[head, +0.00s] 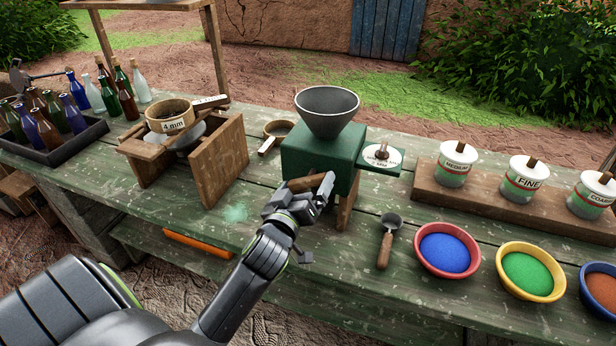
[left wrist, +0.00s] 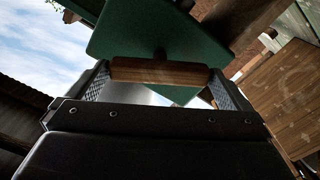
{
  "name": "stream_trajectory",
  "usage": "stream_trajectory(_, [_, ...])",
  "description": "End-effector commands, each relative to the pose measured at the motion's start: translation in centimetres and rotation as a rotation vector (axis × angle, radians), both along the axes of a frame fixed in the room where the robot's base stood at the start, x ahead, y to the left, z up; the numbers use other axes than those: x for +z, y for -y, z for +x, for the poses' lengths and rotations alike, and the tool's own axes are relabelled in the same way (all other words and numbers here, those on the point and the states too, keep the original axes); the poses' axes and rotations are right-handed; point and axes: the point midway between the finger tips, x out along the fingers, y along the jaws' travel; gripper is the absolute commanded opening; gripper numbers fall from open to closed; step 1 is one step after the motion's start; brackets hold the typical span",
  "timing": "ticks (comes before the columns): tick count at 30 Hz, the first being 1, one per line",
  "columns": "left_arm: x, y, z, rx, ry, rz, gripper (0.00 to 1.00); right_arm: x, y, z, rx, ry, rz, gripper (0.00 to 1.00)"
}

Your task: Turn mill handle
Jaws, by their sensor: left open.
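The mill is a green box (head: 318,152) with a grey funnel hopper (head: 327,108) on top, standing on wooden legs on the bench. Its wooden handle (head: 305,183) sticks out at the front. My left gripper (head: 322,190) is at the handle. In the left wrist view the handle (left wrist: 160,71) lies crosswise between the two open fingers, with the green mill body (left wrist: 150,32) behind it. Whether a finger touches the handle's ends I cannot tell. My right gripper is in neither view.
A small scoop (head: 387,238) and bowls of blue (head: 446,252), green (head: 528,272) and brown powder lie right of the mill. A wooden stand with a sieve (head: 170,116) stands left. Lidded jars sit on a wooden board (head: 480,208). A bottle tray (head: 62,150) is far left.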

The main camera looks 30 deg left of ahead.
Motion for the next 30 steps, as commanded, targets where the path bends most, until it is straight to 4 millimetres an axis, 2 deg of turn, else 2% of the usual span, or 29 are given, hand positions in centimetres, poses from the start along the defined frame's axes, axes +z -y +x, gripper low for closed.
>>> stream_trajectory(6, [0.0,-0.5,2.0,-0.001,0.0,0.0,1.0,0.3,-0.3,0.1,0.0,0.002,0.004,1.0])
stream_trajectory(16, [0.0,-0.5,2.3,-0.001,0.0,0.0,1.0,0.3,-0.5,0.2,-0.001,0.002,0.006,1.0])
stream_trajectory(23, [0.0,-0.5,2.2,0.0,-0.001,0.0,0.72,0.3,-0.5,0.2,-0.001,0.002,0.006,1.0])
stream_trajectory(30, [0.0,-0.5,2.2,-0.001,-0.006,0.019,0.72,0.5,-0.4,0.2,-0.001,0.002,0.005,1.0])
